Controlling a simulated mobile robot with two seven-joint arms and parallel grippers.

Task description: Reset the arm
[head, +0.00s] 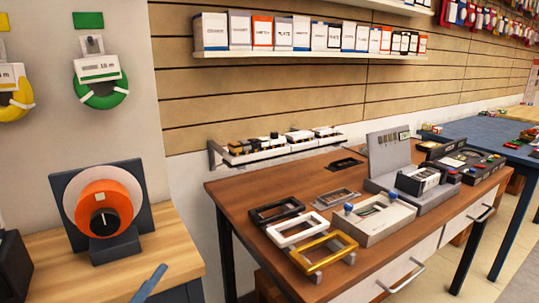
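Neither of my grippers and no part of my arms that I can make out shows in the head view. The task names no other object. A wooden desk (235,190) stands in the middle. On it lie a black frame (258,217), a white frame (280,240) and a gold frame (305,266). A light grey box device (376,228) sits beside them, with a larger grey stand (385,150) behind it.
An orange dial unit (131,195) stands on a light wood table (185,240) at left. A blue stick-like thing (148,283) is at the bottom. A small wall rack (275,153) and a shelf (300,55) of boxes hang behind. A blue table (470,125) is at right.

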